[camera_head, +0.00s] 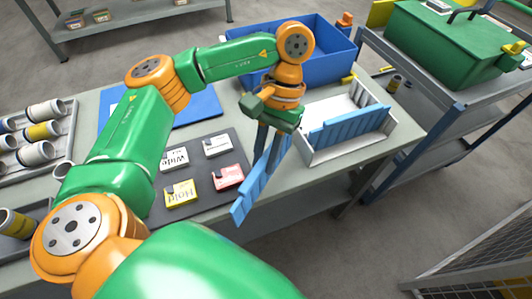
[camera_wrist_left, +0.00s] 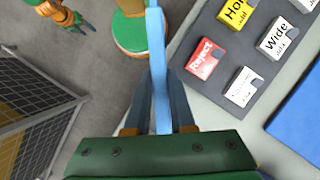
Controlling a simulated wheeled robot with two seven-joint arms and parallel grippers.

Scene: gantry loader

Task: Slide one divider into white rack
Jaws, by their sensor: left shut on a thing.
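My left gripper (camera_head: 268,145) is shut on a blue divider (camera_head: 252,194), a ribbed flat panel that hangs tilted just left of the white rack, over the table's front edge. In the left wrist view the held divider (camera_wrist_left: 157,62) shows edge-on between the two fingers (camera_wrist_left: 161,105). The white rack (camera_head: 314,153) is an open box at the right end of the table. Another blue divider (camera_head: 350,128) stands in it and hides part of its inside. My right gripper (camera_wrist_left: 75,22) shows small in the left wrist view, too small to tell its jaws.
A dark mat (camera_head: 206,198) with several labelled cards lies left of the gripper. A blue bin (camera_head: 325,50) stands behind the rack. A cart with a green case (camera_head: 440,45) stands to the right, and a tray of rolls (camera_head: 70,150) lies at far left.

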